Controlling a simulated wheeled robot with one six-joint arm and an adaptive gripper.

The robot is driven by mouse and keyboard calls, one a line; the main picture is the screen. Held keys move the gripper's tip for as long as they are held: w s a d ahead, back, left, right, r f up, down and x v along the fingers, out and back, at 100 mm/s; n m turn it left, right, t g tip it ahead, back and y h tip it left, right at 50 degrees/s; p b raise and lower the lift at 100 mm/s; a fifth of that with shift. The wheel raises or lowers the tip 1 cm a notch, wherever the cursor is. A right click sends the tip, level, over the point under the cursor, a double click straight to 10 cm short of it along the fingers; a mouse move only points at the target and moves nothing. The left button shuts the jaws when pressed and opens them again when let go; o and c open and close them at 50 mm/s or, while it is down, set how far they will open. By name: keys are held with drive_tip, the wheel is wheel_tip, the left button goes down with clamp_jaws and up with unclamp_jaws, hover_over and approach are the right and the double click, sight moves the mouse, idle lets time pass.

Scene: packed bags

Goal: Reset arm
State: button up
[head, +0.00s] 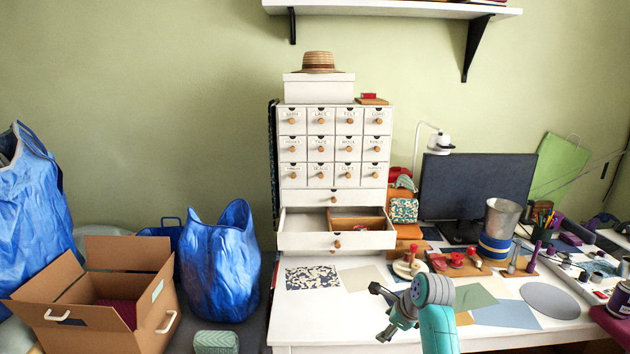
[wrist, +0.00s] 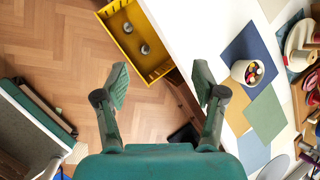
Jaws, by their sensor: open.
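My gripper (head: 379,312) shows in the head view in front of the white desk (head: 350,325), at the end of my teal arm. In the wrist view my gripper (wrist: 160,82) has its two green fingers spread wide apart. Nothing is between them. Below the fingers are the wooden floor (wrist: 75,65) and the edge of the white desk (wrist: 180,20). The gripper touches nothing that I can see.
An open drawer (head: 330,241) juts from the white cabinet (head: 288,180). Blue bags (head: 222,270) and a cardboard box (head: 60,335) stand at left. A monitor (head: 470,190) and metal bucket (head: 503,217) stand at right. A yellow drawer (wrist: 112,28) is open below the desk edge.

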drive_tip(key=s+a+f+n+t+h, duration=0.1)
drive_tip(key=s+f+n+t, duration=0.4)
drive_tip(key=s+f, duration=1.55)
drive_tip(key=s+f+n+h, duration=0.1)
drive_tip(key=s+n, duration=0.5)
drive_tip(key=s, duration=0.5)
drive_tip(key=s+r+n+t, duration=0.1)
drive_tip(key=s+r+n, duration=0.2)
drive_tip(key=s, duration=0.5)
drive_tip(key=s+r+n+t, duration=0.1)
drive_tip(key=s+r+n, duration=0.15)
drive_tip(key=s, duration=0.65)
drive_tip(key=s+r+n+t, duration=0.2)
drive_tip(key=s+r+n, duration=0.5)
drive_tip(key=s+r, duration=0.6)
wheel_tip(320, 180, up, 4)
drive_tip(key=shift+s+f+t+h, duration=0.25)
drive_tip(key=shift+t+h, duration=0.15)
drive_tip(key=shift+d, duration=0.1)
